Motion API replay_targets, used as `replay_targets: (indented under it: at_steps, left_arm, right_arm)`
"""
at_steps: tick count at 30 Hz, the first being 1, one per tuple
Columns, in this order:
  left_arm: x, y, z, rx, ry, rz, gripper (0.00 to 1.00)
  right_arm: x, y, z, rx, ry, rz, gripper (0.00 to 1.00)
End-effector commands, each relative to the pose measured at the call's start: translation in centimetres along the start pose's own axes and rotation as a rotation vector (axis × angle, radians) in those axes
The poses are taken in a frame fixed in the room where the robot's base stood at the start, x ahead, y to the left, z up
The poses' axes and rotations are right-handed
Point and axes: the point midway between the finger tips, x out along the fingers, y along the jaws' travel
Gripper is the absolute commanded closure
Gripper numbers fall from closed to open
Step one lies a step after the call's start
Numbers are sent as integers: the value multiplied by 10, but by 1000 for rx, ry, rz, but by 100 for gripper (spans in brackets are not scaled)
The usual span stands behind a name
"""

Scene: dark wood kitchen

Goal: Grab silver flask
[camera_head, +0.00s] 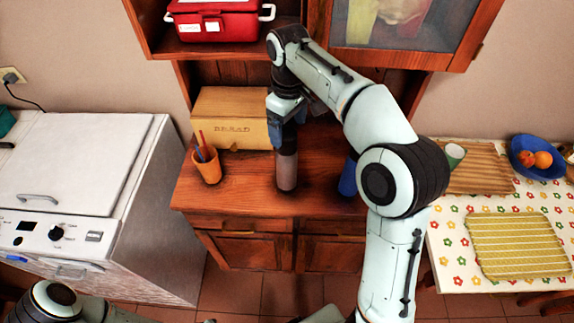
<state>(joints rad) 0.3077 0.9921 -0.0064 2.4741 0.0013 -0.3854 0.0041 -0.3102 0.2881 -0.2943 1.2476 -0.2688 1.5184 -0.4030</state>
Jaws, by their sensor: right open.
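A silver-grey flask (287,172) stands upright on the dark wood cabinet top, in front of the bread box. My right gripper (286,128) points down right over the flask's upper part, which it hides. The jaws are open; whether they touch the flask cannot be seen. Part of my left arm shows at the bottom left corner, but its gripper is not in view.
A bread box (229,118) and an orange cup with pencils (207,168) stand left of the flask. A blue object (348,178) stands right, partly behind my right arm. A red box (216,20) sits on the shelf above. The counter's front middle is clear.

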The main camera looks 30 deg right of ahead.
Motion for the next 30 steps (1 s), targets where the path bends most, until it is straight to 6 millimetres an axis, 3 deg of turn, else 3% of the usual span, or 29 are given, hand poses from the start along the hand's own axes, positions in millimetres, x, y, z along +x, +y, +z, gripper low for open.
replay_targets:
  at_steps: [5, 14, 23, 30]
  left_arm:
    - [2, -1, 1, 0, 0, 0, 57]
    - [12, -6, 7, -3, -9, -3, 57]
    - [12, -6, 7, -3, -8, -3, 57]
    - [12, -6, 7, -3, -9, -3, 57]
  right_arm:
    - [11, 1, -2, 1, 0, 1, 12]
    - [53, 4, -6, -1, 0, 1, 12]
    - [55, 4, -7, 0, 3, 2, 12]
    - [55, 4, -7, 0, 3, 2, 90]
